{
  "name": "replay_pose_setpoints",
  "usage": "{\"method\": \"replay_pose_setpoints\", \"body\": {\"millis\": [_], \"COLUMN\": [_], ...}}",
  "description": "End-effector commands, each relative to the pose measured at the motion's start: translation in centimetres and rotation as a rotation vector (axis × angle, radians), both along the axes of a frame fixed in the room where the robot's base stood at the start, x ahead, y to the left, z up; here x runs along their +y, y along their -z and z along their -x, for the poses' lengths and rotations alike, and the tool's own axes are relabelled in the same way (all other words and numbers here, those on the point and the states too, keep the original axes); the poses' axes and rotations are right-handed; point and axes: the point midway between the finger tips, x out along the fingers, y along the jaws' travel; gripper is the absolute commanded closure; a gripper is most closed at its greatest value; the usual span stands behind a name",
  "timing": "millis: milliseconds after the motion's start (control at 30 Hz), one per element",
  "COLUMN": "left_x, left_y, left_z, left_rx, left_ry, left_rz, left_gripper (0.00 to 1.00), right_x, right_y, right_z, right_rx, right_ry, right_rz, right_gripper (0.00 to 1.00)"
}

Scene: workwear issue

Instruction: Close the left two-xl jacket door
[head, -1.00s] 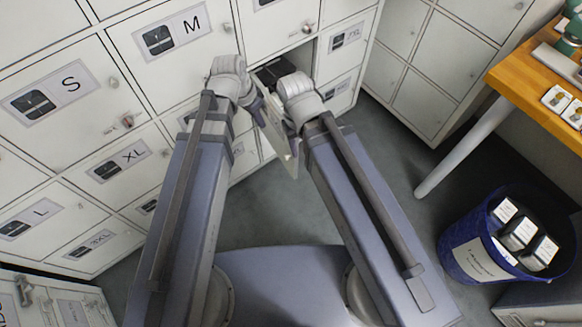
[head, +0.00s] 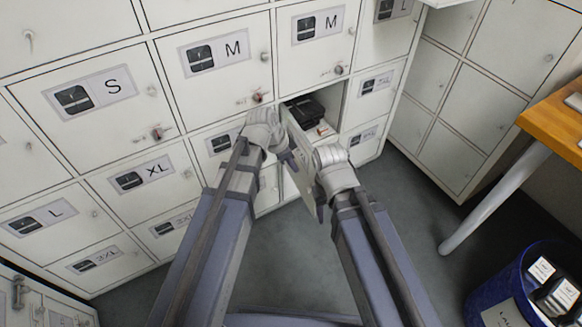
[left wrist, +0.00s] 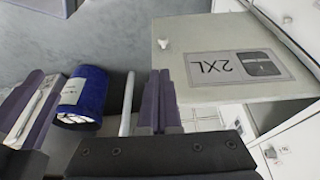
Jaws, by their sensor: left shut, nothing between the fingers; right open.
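The 2XL door (head: 300,170) stands open, swung out from its compartment, and I see it nearly edge-on in the head view. In the left wrist view the door (left wrist: 205,85) shows its face, with a 2XL label upside down and a small knob. My left gripper (head: 290,160) is at the left side of the door; its fingers (left wrist: 160,100) are shut and empty beside the door's edge. I cannot tell whether they touch it. My right gripper is just right of the door; its wrist shows, but its fingertips are largely hidden.
The open compartment holds dark folded clothing (head: 304,108). Closed labelled doors surround it, including an M door (head: 215,60) above. A blue bin (head: 485,305) and a wooden table (head: 550,120) stand at the right. Grey floor (head: 410,205) lies clear between.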

Motion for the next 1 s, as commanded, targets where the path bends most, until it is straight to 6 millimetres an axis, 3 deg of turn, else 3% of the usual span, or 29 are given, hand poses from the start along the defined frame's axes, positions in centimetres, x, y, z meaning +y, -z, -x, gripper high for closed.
{"method": "replay_pose_setpoints", "body": {"millis": [33, 333, 600, 1000], "left_x": [-0.3, -1.7, -4.5, -5.1], "left_y": [1.5, 5.2, 4.6, 4.6], "left_z": [-0.2, -1.0, -2.6, -2.9], "left_rx": [0.000, 0.000, -0.001, 0.000], "left_ry": [0.001, 0.001, 0.002, 0.000], "left_rz": [0.000, 0.000, 0.000, 0.000], "left_gripper": [1.00, 1.00, 1.00, 1.00], "right_x": [0.0, 0.0, 0.0, 0.0], "right_y": [1.5, 5.3, 4.6, 4.6], "right_z": [0.0, 0.0, 0.0, 0.0], "right_rx": [0.000, 0.000, 0.000, 0.000], "right_ry": [0.000, 0.000, 0.000, 0.000], "right_rz": [0.000, 0.000, 0.000, 0.000], "right_gripper": [0.50, 0.50, 0.50, 0.50]}}
